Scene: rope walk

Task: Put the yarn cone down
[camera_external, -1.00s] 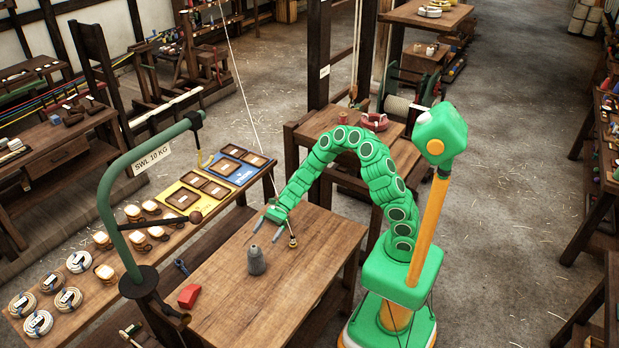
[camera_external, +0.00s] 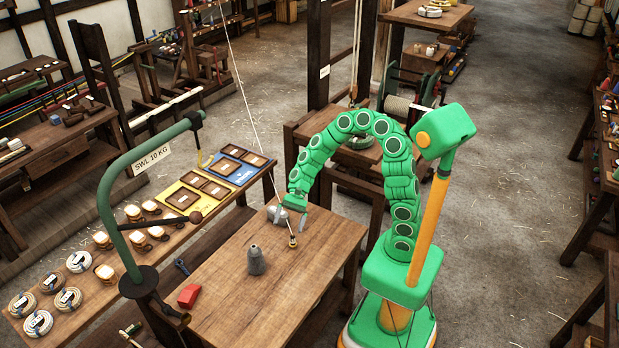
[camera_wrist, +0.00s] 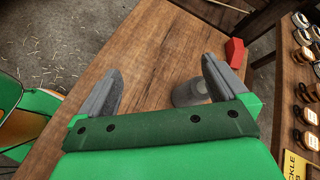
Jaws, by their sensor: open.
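The yarn cone is probably the grey tapered piece (camera_external: 256,261) standing upright on the wooden table (camera_external: 290,295). It stands apart from my gripper (camera_external: 290,221), which is above the table's far end, up and to the right of the cone in the external view. In the wrist view my gripper (camera_wrist: 160,68) has its two grey fingers spread wide with nothing between the tips. A grey piece, likely the same cone (camera_wrist: 188,94), shows just left of the right finger there and is partly hidden by it.
A small brass weight (camera_external: 292,243) is near my gripper, at the end of a long line. A red block (camera_external: 189,295) lies at the table's left, near the green hoist post (camera_external: 107,215). A side table (camera_external: 60,320) holds rope coils. The table's right front is clear.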

